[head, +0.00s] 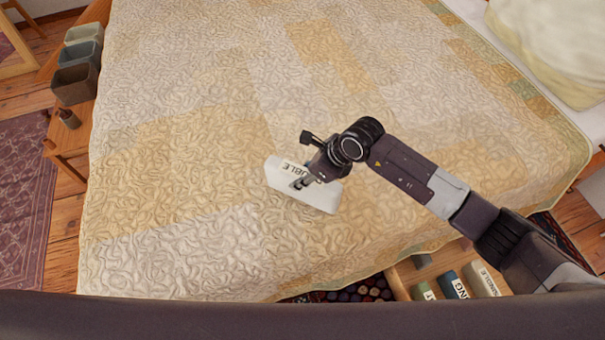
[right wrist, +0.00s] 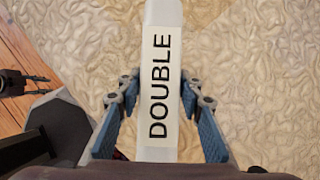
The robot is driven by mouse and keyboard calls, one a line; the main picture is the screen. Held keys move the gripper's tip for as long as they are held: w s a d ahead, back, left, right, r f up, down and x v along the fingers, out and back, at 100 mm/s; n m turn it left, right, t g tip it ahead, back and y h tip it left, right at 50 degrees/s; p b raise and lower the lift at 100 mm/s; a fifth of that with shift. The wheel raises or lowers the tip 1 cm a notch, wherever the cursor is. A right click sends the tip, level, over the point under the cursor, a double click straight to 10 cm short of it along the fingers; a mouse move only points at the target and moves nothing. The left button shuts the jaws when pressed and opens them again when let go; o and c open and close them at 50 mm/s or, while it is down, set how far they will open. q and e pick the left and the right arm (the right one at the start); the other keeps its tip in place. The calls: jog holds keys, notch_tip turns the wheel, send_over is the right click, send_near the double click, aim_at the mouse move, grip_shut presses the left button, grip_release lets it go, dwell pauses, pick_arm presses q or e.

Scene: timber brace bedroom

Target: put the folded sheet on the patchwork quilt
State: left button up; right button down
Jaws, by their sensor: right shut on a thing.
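The folded sheet (head: 318,197) is a white bundle with a label reading DOUBLE. My right gripper (head: 300,182) is shut on it. In the right wrist view the folded sheet (right wrist: 160,130) stands between the two blue-grey fingers of the right gripper (right wrist: 160,88), label toward the camera. The patchwork quilt (head: 190,130), cream and tan, covers the bed, and it also shows in the right wrist view (right wrist: 245,60). The sheet is over the quilt's near middle part; whether it touches the quilt I cannot tell.
A pale pillow (head: 550,45) lies at the upper right. Several labelled bundles lie on a wooden surface (head: 405,275) below the bed's near edge. Most of the quilt is bare.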

jog(key=shift+f+b, duration=0.45)
jog(key=shift+b, duration=0.05)
jog(key=c, duration=1.3)
grip_release()
jog(key=shift+o, duration=0.3)
jog(key=shift+s+f, duration=0.1)
jog(key=v, duration=1.2)
